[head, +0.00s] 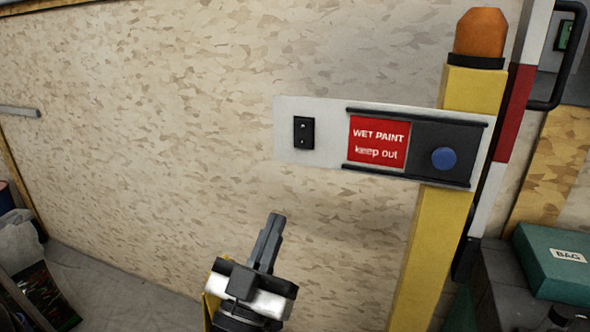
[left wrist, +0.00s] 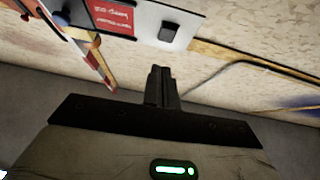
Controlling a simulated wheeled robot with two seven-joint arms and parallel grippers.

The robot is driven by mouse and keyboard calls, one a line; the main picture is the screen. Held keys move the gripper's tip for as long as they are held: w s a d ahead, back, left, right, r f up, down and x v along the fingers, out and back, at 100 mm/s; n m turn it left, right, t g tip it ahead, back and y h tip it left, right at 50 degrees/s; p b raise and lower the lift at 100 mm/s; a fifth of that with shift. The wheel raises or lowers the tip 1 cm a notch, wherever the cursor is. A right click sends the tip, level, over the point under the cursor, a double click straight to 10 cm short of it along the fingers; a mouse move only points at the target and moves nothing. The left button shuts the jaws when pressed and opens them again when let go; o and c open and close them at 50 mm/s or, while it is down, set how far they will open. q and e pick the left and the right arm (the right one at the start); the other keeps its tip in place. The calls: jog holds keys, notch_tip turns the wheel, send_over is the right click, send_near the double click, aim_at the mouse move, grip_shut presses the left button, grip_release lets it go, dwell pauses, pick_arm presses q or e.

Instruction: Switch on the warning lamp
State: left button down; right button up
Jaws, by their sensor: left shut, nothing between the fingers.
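The orange warning lamp (head: 480,35) sits on top of a yellow post (head: 425,255) and looks unlit. A pale panel (head: 325,110) on the post carries a black rocker switch (head: 304,133), a red "WET PAINT keep out" sign (head: 378,143) and a dark plate with a round blue button (head: 443,158). My left gripper (head: 274,222) is shut and empty, below the panel and apart from it. In the left wrist view the gripper (left wrist: 161,72) points toward the wall, with the red sign (left wrist: 112,18) and the switch (left wrist: 168,33) beyond it. My right gripper does not show.
A chipboard wall (head: 150,120) stands behind the panel. A teal box marked "BAG" (head: 555,277) lies on a dark surface at the lower right. Bags and clutter (head: 20,245) are at the lower left. The space before the panel is clear.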

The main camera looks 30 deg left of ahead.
pick_arm(q)
jog(key=shift+s+a+r+n+y, duration=0.25)
jog(key=shift+a+r+n+y, duration=0.2)
jog(key=shift+y, duration=0.25)
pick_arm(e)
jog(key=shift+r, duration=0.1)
pick_arm(q)
jog(key=shift+w+r, duration=0.1)
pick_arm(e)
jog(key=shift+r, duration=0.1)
pick_arm(q)
jog(key=p, duration=0.3)
send_near(302, 138)
notch_tip(302, 138, up, 4)
jog(key=w, duration=0.3)
jog(key=shift+w+a, duration=0.2)
jog(key=shift+a, duration=0.2)
jog(key=shift+w+a+f, duration=0.15)
jog(key=shift+w+f, duration=0.1)
jog(key=shift+w, duration=0.3)
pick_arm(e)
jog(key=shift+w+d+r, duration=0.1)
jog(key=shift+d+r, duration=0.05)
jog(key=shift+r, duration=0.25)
